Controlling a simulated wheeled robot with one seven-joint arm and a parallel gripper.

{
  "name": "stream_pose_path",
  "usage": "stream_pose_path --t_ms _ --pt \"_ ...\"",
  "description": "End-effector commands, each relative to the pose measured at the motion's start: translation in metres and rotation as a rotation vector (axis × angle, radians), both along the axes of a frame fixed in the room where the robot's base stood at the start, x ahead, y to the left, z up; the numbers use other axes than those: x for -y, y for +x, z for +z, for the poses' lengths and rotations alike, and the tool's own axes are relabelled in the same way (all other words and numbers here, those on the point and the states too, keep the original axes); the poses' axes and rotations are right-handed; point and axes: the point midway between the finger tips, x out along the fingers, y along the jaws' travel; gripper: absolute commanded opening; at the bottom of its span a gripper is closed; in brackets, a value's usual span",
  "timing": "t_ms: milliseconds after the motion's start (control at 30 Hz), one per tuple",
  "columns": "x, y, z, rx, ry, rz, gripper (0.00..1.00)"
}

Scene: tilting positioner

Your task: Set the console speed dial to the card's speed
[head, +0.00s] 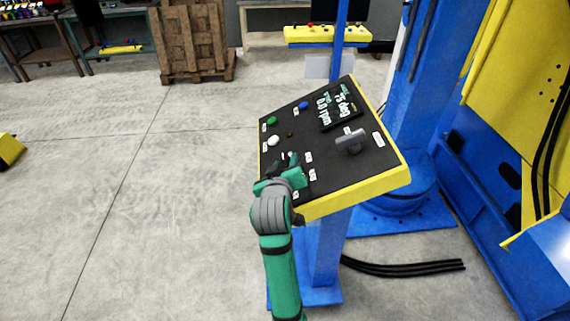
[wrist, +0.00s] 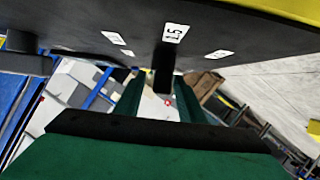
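The sloping black console panel (head: 325,165) has a yellow edge and stands on a blue post. My gripper (head: 286,168) is at its lower left part, among small white labels. In the wrist view a dark dial knob (wrist: 163,68) projects from the panel between my two green fingers (wrist: 161,100). I cannot tell whether they touch it. A label reading 1.5 (wrist: 175,33) sits just above the knob. The console screen (head: 338,106) reads 75 deg and 0.0 rpm. A pale card (head: 316,67) is behind the console, its text unreadable.
A grey lever or switch (head: 350,142) stands out on the panel's right side. Green (head: 272,120), blue (head: 303,105) and white (head: 273,141) buttons are on the upper left. A blue and yellow machine (head: 530,120) stands at right.

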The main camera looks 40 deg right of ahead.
Motion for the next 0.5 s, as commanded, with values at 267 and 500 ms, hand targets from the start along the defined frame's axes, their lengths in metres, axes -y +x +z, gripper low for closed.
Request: stream_pose_path --t_ms 267,500 --pt "-0.0009 0.0003 0.0002 0.0 -0.001 0.002 0.0" --pt "-0.0016 0.0008 0.0001 0.003 -0.002 -0.005 0.0"
